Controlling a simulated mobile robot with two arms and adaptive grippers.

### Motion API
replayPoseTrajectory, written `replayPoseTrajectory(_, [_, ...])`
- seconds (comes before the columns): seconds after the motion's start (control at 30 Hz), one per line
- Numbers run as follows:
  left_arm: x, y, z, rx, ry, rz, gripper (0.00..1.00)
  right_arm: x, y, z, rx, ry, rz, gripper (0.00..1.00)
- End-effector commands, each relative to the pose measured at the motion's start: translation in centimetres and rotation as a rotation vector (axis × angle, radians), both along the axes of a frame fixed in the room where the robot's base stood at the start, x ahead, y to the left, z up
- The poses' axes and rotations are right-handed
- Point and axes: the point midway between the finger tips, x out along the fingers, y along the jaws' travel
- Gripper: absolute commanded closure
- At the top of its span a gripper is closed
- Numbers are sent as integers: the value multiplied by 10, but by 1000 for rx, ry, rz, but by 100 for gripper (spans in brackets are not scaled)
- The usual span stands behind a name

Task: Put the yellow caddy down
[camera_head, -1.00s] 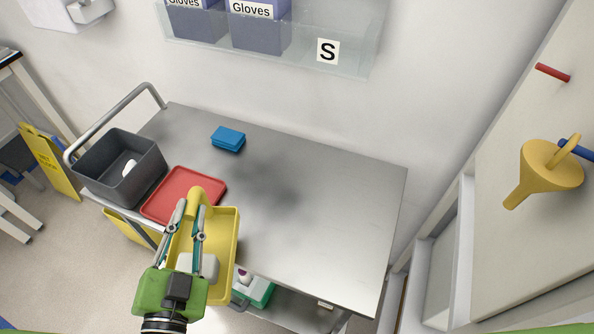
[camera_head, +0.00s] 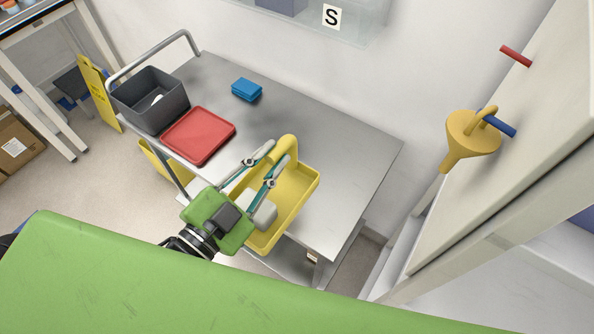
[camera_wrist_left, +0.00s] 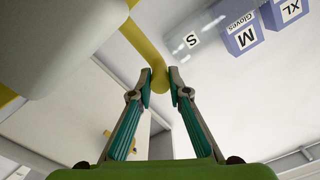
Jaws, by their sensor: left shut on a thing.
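The yellow caddy (camera_head: 304,183) is an open tray with an arched handle (camera_head: 287,145) and a whitish block (camera_head: 264,216) in it. My left gripper (camera_head: 279,158) is shut on the handle and the caddy hangs from it. In the head view the caddy overlaps the front edge of the steel cart top (camera_head: 345,165); I cannot tell its height above it. In the left wrist view the handle (camera_wrist_left: 159,82) is between the fingertips. My right gripper is not in view.
A red tray (camera_head: 198,135), a grey bin (camera_head: 150,100) and blue blocks (camera_head: 246,89) stand on the cart's left part. The middle and right of the top are clear. A yellow funnel (camera_head: 470,135) hangs from a peg on the right.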

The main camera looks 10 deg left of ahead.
Motion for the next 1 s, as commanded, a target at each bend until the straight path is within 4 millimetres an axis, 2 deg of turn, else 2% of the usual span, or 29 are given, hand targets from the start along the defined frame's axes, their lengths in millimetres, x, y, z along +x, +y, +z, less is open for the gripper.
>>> replayPoseTrajectory(0.03, [7,0,-6,1,-9,-2,100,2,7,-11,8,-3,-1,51])
replayPoseTrajectory(0.2, [33,0,-20,1,-13,-2,100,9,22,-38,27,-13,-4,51])
replayPoseTrajectory(0.4, [62,1,-33,2,-12,-1,100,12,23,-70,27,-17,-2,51])
replayPoseTrajectory(0.53, [88,2,-40,2,-8,1,100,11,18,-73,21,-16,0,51])
replayPoseTrajectory(0.7, [112,2,-68,0,-2,1,100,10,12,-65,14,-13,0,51])
replayPoseTrajectory(0.8, [122,2,-80,0,-2,1,100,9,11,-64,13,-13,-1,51])
replayPoseTrajectory(1.0, [131,2,-92,0,-3,1,100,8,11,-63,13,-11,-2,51])
